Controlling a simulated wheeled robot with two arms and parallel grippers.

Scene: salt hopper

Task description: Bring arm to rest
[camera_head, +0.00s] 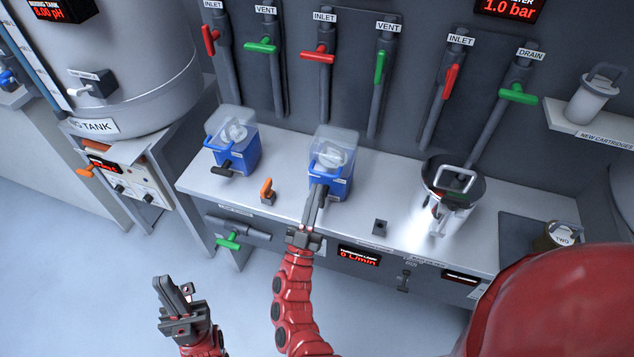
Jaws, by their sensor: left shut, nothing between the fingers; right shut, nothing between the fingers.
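My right gripper (316,196) is shut and empty. Its fingers point away from me, over the counter's front part, and overlap the front of the right blue-based hopper (328,181). I cannot tell whether they touch it. My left gripper (172,287) is shut and empty, over the floor at the lower left, well short of the counter. Its red wrist shows below it. The second blue-based hopper (240,158) stands to the left on the counter, with a clear lid and a dark handle in front.
The grey counter (285,205) carries a small orange-handled switch (267,190) and a metal filter housing (455,195). Valves with red and green handles line the back wall. A large tank (130,70) stands at the left. The floor (80,270) at lower left is clear.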

